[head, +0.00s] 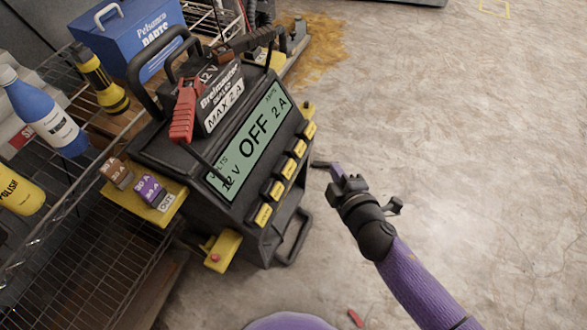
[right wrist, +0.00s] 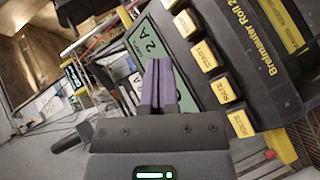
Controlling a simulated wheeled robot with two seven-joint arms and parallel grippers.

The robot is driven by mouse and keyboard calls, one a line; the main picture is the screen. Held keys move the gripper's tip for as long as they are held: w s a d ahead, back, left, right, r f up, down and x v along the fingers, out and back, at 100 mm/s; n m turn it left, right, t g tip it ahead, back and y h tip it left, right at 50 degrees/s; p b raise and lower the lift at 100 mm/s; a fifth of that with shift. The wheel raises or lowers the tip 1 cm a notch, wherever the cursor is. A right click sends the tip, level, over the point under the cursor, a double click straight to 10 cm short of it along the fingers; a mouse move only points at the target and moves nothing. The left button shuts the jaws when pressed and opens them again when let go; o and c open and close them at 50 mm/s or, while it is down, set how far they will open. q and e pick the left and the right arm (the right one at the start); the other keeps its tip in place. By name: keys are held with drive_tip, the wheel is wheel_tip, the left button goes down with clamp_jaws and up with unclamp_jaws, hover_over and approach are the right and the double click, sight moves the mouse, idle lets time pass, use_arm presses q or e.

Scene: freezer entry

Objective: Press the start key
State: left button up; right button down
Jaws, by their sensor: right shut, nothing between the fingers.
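The battery charger (head: 180,150) is a black box with a green display (head: 254,138) reading "12 V OFF 2 A". A row of yellow keys (head: 289,166) runs along the display's lower right edge. My right gripper (head: 328,167) is just right of the row in the head view, apart in the picture. In the right wrist view its purple fingers (right wrist: 158,78) are shut and empty, in front of the display. My left gripper is not in view.
A black battery (head: 222,97) and a red clamp (head: 184,112) are on the charger. A wire rack (head: 95,240) at left holds a blue bottle (head: 45,115), a flashlight (head: 98,78) and a blue parts box (head: 145,30). The concrete floor at right is mostly clear.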

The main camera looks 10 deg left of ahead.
sight(288, 169)
use_arm(q)
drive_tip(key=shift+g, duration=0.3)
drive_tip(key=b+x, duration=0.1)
drive_tip(key=b, duration=0.1)
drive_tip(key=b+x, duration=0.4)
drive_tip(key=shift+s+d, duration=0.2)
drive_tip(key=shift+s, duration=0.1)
use_arm(e)
drive_tip(key=w+a+f, duration=0.2)
drive_tip(key=a+f, duration=0.2)
drive_tip(key=a, duration=0.3)
drive_tip(key=shift+w+f, duration=0.15)
drive_tip(key=shift+f, duration=0.2)
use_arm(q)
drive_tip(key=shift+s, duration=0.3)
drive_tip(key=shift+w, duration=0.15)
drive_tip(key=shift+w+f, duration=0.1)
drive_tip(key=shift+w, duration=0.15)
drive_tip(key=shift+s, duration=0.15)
use_arm(e)
drive_tip(key=shift+a+f, duration=0.1)
